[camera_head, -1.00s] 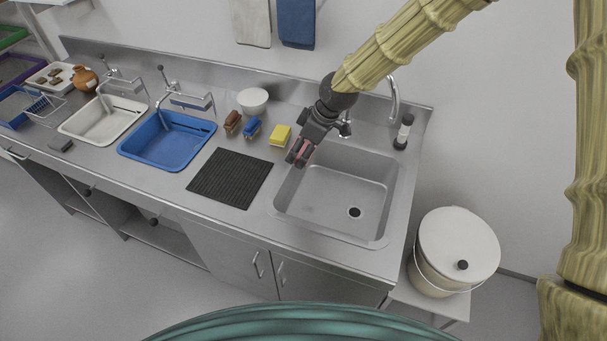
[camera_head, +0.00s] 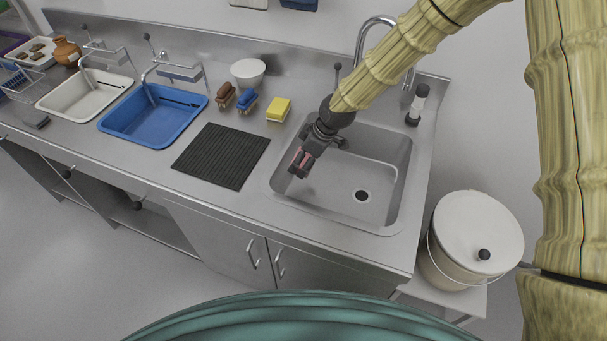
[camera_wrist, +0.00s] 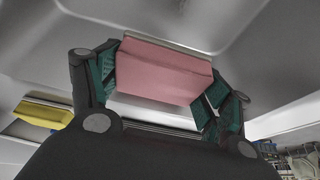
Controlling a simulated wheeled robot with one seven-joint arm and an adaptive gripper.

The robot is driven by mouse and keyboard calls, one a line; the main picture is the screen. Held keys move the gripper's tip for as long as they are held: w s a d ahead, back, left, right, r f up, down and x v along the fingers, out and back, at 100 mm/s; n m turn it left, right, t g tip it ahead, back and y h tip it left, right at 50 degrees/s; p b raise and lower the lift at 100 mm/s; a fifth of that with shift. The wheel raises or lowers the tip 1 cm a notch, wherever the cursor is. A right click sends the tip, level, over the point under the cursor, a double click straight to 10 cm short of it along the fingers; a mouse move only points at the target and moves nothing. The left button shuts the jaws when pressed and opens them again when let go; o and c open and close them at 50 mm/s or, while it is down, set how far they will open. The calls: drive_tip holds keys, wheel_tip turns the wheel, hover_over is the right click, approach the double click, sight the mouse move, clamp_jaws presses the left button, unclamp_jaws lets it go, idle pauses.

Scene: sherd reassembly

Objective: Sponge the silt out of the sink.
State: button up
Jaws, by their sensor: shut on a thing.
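My gripper (camera_head: 301,163) is over the left part of the steel sink (camera_head: 335,205), at the end of my arm. It is shut on a pink sponge (camera_wrist: 160,72), which sits between the two green-padded fingers in the wrist view. The sponge also shows as a small pink patch in the head view (camera_head: 297,155). I cannot tell whether it touches the sink. The sink has a round dark drain (camera_head: 362,195) on its right side. No clear silt shows on the visible basin floor.
A yellow sponge (camera_head: 279,108) lies on the counter left of the sink. Blue (camera_head: 246,100) and brown (camera_head: 224,95) brushes and a white bowl (camera_head: 248,71) are farther left. A black ribbed mat (camera_head: 221,156) lies left of the sink. A tall faucet (camera_head: 362,40) stands behind it; a lidded bucket (camera_head: 474,235) is at right.

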sight(300, 187)
wheel_tip(300, 187, down, 4)
drive_tip(key=shift+s+b, duration=0.1)
drive_tip(key=shift+b, duration=0.35)
drive_tip(key=shift+f+b, duration=2.35)
drive_tip(key=shift+f, duration=1.35)
drive_tip(key=shift+d+r, duration=0.15)
drive_tip(key=shift+d, duration=0.15)
drive_tip(key=shift+s+d, duration=0.3)
drive_tip(key=shift+d, duration=0.45)
drive_tip(key=shift+s+d, duration=0.3)
drive_tip(key=shift+d, duration=0.4)
drive_tip(key=shift+f, duration=0.25)
drive_tip(key=shift+a+r, duration=0.1)
drive_tip(key=shift+a, duration=0.25)
drive_tip(key=shift+w+a, duration=0.3)
drive_tip(key=shift+a, duration=0.4)
drive_tip(key=shift+w+a, duration=0.25)
drive_tip(key=shift+a, duration=0.45)
drive_tip(key=shift+r+p, duration=2.45)
drive_tip(key=shift+r, duration=1.55)
